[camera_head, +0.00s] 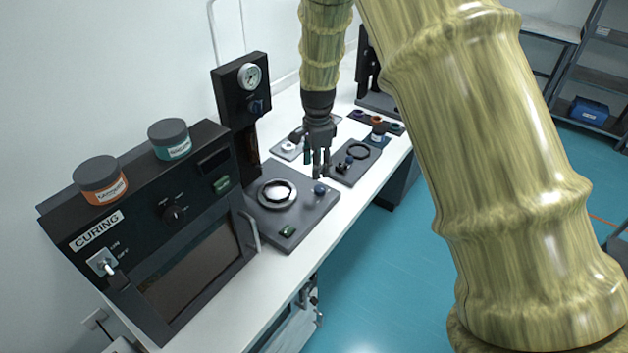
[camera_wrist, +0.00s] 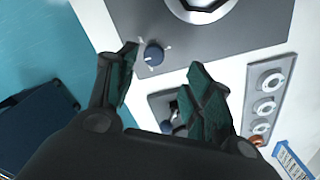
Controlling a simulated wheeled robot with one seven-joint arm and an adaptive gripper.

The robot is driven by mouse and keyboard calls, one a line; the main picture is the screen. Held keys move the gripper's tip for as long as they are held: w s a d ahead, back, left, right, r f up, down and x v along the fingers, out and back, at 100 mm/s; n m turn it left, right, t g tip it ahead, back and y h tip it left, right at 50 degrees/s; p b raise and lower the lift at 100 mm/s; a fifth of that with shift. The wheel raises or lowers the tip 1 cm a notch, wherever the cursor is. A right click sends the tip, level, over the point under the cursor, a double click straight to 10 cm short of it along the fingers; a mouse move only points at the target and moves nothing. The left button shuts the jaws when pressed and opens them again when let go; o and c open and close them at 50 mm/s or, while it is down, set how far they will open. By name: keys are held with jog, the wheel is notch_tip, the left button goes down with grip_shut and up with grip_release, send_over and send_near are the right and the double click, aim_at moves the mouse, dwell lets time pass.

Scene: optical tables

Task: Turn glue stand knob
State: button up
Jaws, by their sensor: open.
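A blue knob (camera_head: 320,188) sits on the dark plate (camera_head: 315,212) of the stand with the round metal disc. The frames do not clearly show which stand is the glue stand. My gripper (camera_head: 319,172) is open and empty, fingers pointing down, close above this knob. In the wrist view, a blue knob (camera_wrist: 153,54) with pale tick marks around it appears between the two fingertips of my gripper (camera_wrist: 163,62), nearer the left one. I see no clear contact. A second blue knob (camera_wrist: 165,127) on a smaller plate shows lower down, partly hidden by my gripper.
The curing oven (camera_head: 150,235), with two jars on top, stands at the left. A black column with a gauge (camera_head: 250,76) rises behind the disc plate. A plate with a black ring (camera_head: 361,151) lies beyond my gripper. A green button (camera_head: 287,231) is at the disc plate's front.

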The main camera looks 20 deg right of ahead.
aim_at(319, 188)
jog(key=s+f, duration=0.1)
jog(key=s+d+f+p, duration=0.1)
jog(key=shift+s+f, duration=0.1)
jog(key=shift+s, duration=0.2)
jog(key=f, duration=0.1)
jog(key=w+f, duration=0.1)
jog(key=f, duration=0.1)
jog(key=w+f+p, duration=0.1)
jog(key=f, duration=0.1)
jog(key=shift+w+a, duration=0.2)
jog(key=shift+w+f, duration=0.1)
jog(key=shift+f, duration=0.2)
jog(key=shift+d+f, duration=0.1)
jog(key=shift+f, duration=0.05)
jog(key=shift+s+r, duration=0.2)
jog(key=shift+s, duration=0.55)
jog(key=shift+w+f, duration=0.45)
jog(key=shift+c, duration=0.2)
jog(key=c, duration=0.3)
jog(key=shift+s+r, duration=0.1)
jog(key=shift+r, duration=0.1)
jog(key=c, duration=0.7)
